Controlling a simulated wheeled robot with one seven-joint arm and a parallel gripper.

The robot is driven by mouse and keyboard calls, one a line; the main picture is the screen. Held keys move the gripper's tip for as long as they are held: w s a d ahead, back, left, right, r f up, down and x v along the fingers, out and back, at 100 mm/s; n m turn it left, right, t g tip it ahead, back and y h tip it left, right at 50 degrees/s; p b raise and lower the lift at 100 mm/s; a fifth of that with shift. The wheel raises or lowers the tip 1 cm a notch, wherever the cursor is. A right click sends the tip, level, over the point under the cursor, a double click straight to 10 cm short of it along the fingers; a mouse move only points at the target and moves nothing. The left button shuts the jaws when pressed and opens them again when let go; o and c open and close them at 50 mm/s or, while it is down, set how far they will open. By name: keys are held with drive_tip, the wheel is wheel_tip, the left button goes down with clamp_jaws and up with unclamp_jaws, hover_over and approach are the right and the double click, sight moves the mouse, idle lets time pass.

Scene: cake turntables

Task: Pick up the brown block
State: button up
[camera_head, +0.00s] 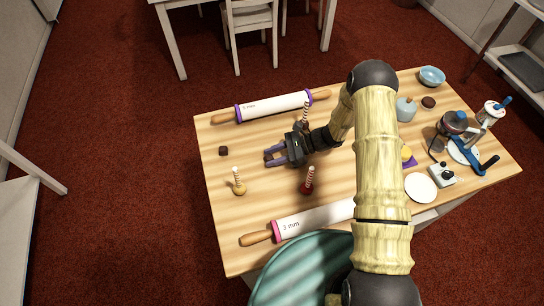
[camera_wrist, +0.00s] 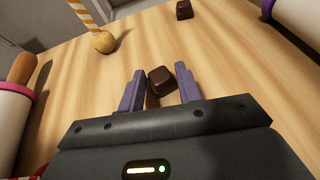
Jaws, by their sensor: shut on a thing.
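My gripper (camera_head: 271,155) reaches left over the middle of the wooden table. In the wrist view its two purple fingers (camera_wrist: 160,88) are shut on a dark brown block (camera_wrist: 160,80), which sits tilted between them near the fingertips.
A yellow ball with a striped stick (camera_head: 239,188) stands to the left, a red one (camera_head: 308,187) below my gripper. Rolling pins lie behind (camera_head: 273,106) and in front (camera_head: 310,220). Several kitchen items crowd the right side, including a white disc (camera_head: 420,187) and a blue bowl (camera_head: 432,76).

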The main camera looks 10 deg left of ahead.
wheel_tip(320, 180, up, 10)
drive_tip(key=shift+f+b, duration=0.15)
drive_tip(key=shift+b, duration=0.55)
